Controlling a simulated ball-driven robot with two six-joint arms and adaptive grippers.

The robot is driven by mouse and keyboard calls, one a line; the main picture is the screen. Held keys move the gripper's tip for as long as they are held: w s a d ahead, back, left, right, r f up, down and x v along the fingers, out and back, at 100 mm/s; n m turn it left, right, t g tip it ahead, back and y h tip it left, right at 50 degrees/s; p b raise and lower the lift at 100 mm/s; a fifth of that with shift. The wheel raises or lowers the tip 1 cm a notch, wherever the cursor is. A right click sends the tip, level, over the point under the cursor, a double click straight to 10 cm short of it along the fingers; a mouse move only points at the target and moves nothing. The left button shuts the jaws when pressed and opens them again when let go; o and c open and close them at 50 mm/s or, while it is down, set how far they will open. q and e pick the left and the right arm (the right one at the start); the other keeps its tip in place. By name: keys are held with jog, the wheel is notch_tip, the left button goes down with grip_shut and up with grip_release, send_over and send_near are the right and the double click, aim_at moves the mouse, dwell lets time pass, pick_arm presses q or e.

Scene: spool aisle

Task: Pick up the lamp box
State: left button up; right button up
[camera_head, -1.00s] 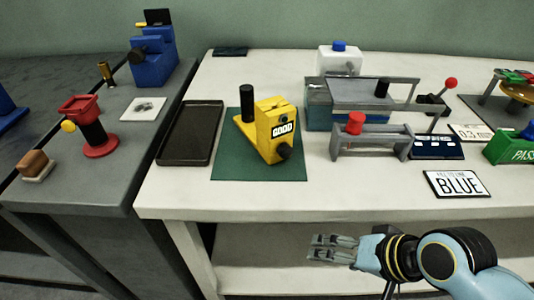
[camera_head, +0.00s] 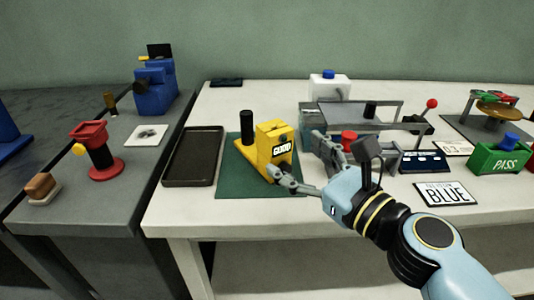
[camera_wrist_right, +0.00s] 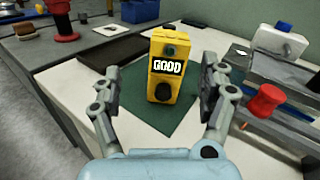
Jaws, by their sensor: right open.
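The lamp box (camera_head: 273,142) is yellow and upright, with a "GOOD" label, on a green mat (camera_head: 230,178) on the white table. A yellow foot and a black cylinder show at its left. My right gripper (camera_head: 298,158) is open, low over the table at the box's right front. In the right wrist view the lamp box (camera_wrist_right: 168,88) shows between the spread fingers, with gaps on both sides and its face towards me. In the head view one fingertip overlaps its lower front edge; I cannot tell whether it touches. My left gripper is out of view.
A black tray (camera_head: 193,157) lies left of the mat. Right of it stands a grey stand with a red knob (camera_wrist_right: 266,100), close to my right finger. A BLUE plate (camera_head: 446,194) and a green PASS box (camera_head: 500,159) are further right. The table's front left is clear.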

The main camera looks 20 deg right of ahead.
aim_at(284, 140)
jog(key=shift+w+d+r+m+h, duration=0.1)
jog(key=shift+w+d+m+h, duration=0.15)
jog(key=shift+w+m, duration=0.3)
jog(key=shift+w+d+m+h, duration=0.15)
jog(key=shift+w+m+h, duration=0.2)
jog(key=shift+m, duration=0.3)
jog(key=p+x, duration=0.1)
jog(key=x, duration=0.8)
jog(key=shift+w+a+r, duration=0.15)
jog(key=shift+w+a, duration=0.05)
jog(key=shift+w, duration=0.1)
jog(key=shift+c, duration=0.4)
grip_shut()
jog(key=shift+r, duration=0.1)
